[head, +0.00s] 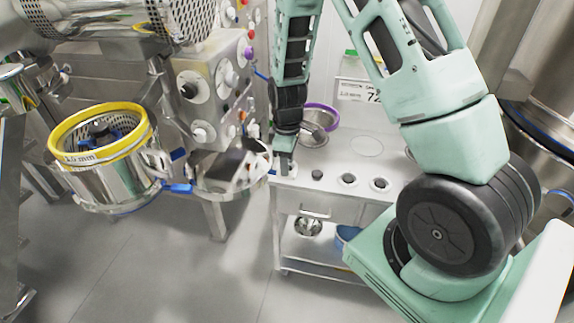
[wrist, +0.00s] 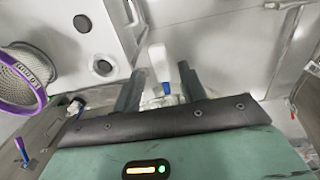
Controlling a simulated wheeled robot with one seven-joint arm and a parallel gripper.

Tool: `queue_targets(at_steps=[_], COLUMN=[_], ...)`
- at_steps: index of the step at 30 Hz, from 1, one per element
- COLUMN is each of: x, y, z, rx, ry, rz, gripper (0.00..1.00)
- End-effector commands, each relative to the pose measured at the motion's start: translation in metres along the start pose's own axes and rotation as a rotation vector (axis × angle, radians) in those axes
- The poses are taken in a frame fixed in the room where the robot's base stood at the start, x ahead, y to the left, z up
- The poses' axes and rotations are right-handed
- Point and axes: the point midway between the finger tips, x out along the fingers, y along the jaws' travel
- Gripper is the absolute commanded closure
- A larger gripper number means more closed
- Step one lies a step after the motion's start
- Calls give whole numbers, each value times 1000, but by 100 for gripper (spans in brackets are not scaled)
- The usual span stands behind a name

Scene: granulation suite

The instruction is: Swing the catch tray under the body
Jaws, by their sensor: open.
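The steel body (head: 112,185), with a yellow ring marked in mm on top, stands at the left in the head view. A shallow grey round tray (head: 222,188), which looks like the catch tray, sits to the right of the body, apart from directly beneath it. My gripper (head: 284,168) points down just right of the tray's rim, beside the cart's left edge. In the wrist view my gripper (wrist: 160,88) is open, with a pale grip with a blue end (wrist: 160,68) showing between its fingers. I cannot tell whether the fingers touch it.
A white cart (head: 340,200) stands right of the tray, carrying a purple-rimmed sieve (head: 322,108), which also shows in the wrist view (wrist: 20,85). A control panel (head: 212,85) with knobs rises behind the tray. Floor is clear in front of the tray.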

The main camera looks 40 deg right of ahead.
Motion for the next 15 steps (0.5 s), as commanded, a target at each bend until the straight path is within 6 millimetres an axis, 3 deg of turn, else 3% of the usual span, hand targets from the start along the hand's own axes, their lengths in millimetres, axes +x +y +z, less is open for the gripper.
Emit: queue_targets(at_steps=[6, 15], x=[23, 30], y=[0, 0], z=[0, 0], rx=[0, 1], ry=[-1, 1], rz=[-2, 0], gripper=[58, 58])
